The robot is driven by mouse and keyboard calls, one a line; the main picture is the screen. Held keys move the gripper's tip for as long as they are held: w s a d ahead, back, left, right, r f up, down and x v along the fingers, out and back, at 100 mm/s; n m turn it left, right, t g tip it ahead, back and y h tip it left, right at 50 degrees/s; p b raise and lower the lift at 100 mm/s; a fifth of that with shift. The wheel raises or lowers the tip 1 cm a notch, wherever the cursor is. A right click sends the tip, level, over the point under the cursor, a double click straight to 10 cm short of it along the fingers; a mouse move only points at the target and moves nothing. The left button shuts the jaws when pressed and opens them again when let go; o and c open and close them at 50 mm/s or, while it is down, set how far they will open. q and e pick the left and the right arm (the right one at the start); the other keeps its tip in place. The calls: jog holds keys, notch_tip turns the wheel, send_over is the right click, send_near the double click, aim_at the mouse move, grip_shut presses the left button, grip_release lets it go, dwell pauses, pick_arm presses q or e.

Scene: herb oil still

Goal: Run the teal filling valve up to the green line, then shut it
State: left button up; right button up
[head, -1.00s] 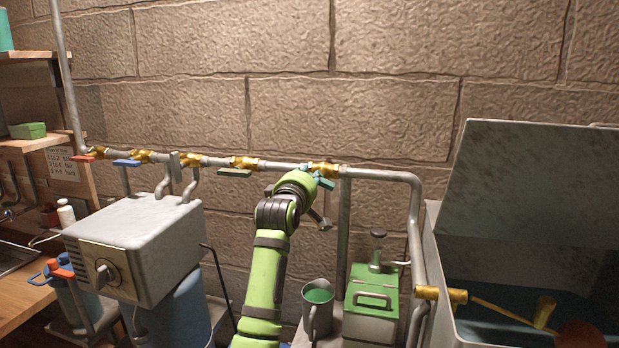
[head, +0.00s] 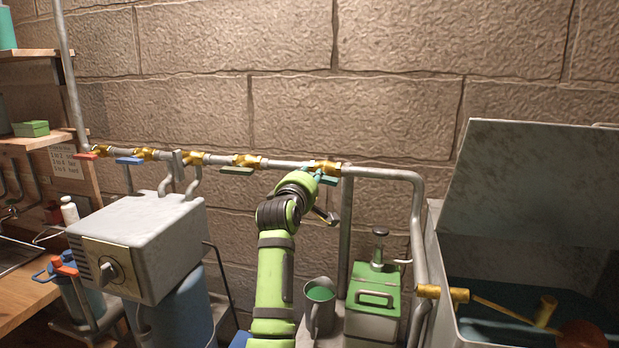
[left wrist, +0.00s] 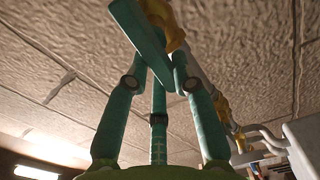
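The teal filling valve has a brass body (head: 325,167) on the wall pipe, with a teal lever (head: 329,180) below it. In the left wrist view the lever (left wrist: 140,32) runs down between my left gripper's fingers (left wrist: 161,68). I cannot make out a green line in these frames. My right gripper is not in view.
An open grey tank (head: 433,255) stands at the right, with dark liquid and a brass float arm inside. A green-topped box (head: 374,298) and a grey jug (head: 319,315) stand below the valve.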

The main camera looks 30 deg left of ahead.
pick_arm(q)
jog(key=shift+o, duration=0.4)
jog(key=shift+s, duration=0.1)
jog(key=v, duration=1.1)
jog(key=shift+s, duration=0.4)
jog(key=shift+d, duration=0.1)
dwell(5.9)
